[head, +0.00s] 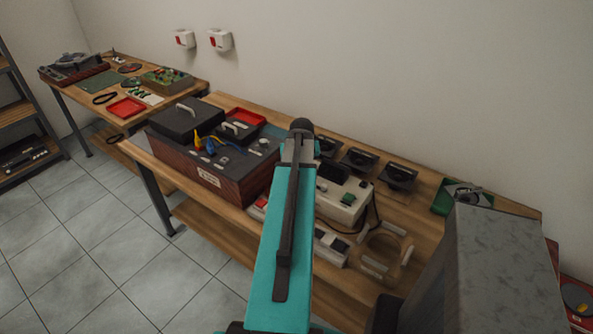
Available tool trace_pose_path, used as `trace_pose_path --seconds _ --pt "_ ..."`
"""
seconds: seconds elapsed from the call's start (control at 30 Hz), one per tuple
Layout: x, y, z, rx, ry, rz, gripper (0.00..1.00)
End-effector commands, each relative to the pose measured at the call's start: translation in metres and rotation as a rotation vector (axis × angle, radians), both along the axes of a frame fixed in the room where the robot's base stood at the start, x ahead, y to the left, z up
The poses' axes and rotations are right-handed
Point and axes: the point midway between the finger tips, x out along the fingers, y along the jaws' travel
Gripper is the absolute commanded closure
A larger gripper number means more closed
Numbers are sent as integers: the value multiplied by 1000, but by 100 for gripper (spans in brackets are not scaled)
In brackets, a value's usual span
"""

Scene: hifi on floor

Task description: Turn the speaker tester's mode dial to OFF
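My arm reaches up across the middle of the head view and ends near a dark rounded part above the bench. I see no gripper fingers, so their position and opening are hidden.
A wood-sided unit (212,178) with black lids and coloured leads stands left of my arm. Several black modules (358,160) line the bench's back. A power strip (330,246) lies in front of the cream box. A green tray (462,196) is to the right. The tiled floor (90,235) is clear.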

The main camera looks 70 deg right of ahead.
Motion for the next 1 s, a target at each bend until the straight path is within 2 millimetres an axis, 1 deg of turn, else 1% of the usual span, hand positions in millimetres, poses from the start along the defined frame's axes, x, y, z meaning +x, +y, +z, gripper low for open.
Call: trace_pose_path --seconds 0.03,0.33,0.37,0.4,0.47,0.8,1.0 --pt "5 -2 2 -8 -11 6 98" --pt "5 -2 2 -8 -11 6 98" --pt "5 -2 2 -8 -11 6 72" --pt "5 -2 2 -8 -10 5 65" --pt "4 -2 2 -7 -9 5 57" --pt "2 -1 1 -3 -5 2 57" --pt "0 2 6 -2 -4 2 57"
